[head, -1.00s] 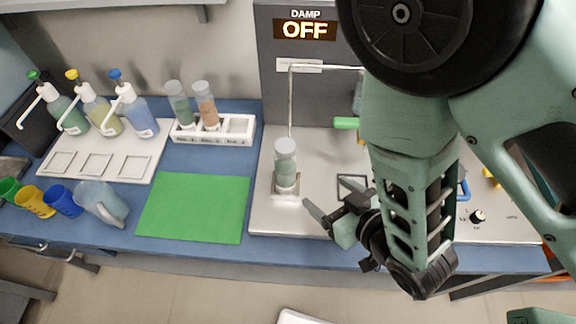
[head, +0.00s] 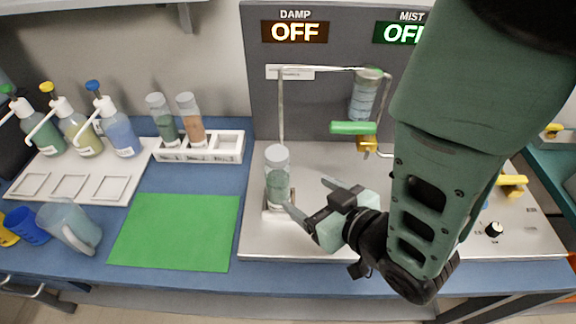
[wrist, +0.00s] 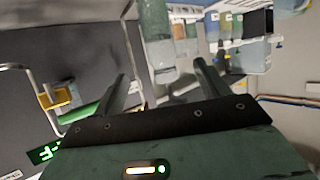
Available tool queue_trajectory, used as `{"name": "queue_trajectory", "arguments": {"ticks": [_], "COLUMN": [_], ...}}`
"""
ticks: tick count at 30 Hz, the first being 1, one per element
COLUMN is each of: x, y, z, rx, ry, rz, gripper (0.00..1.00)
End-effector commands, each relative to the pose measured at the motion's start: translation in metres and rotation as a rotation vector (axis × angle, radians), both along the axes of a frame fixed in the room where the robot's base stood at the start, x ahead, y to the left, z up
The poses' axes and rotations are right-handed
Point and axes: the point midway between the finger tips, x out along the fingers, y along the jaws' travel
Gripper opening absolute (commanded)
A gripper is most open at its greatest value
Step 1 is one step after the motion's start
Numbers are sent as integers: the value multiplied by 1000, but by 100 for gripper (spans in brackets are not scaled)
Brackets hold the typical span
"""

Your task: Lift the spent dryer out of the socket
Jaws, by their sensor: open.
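The dryer (head: 277,180), a clear capped cylinder with grey-green filling, stands upright in the socket (head: 273,208) at the left of the metal deck. My gripper (head: 309,196) is open, just right of the dryer and low beside it. One fingertip overlaps the dryer's lower part in the head view. In the wrist view the dryer (wrist: 156,45) shows beyond and between the two spread fingers (wrist: 160,72). Nothing is held. I cannot tell whether a finger touches it.
A thin pipe (head: 280,110) rises behind the dryer and bends right to another cylinder (head: 364,98). A green-handled valve (head: 352,128) is below that. A white rack (head: 230,147) holds two cylinders, its right slot empty. A green mat (head: 175,232) lies clear at left. Pump bottles stand far left.

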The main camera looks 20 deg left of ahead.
Motion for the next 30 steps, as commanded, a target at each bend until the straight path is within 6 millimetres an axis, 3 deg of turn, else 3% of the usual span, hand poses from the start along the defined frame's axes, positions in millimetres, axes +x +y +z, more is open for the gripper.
{"name": "queue_trajectory", "arguments": {"ticks": [12,20,30], "x": [36,44,67], "y": [46,57,86], "z": [-22,-30,-49], "rx": [-1,-1,-1], "ry": [-1,0,-1], "rz": [0,0,-1], "gripper": [75,75,75]}}
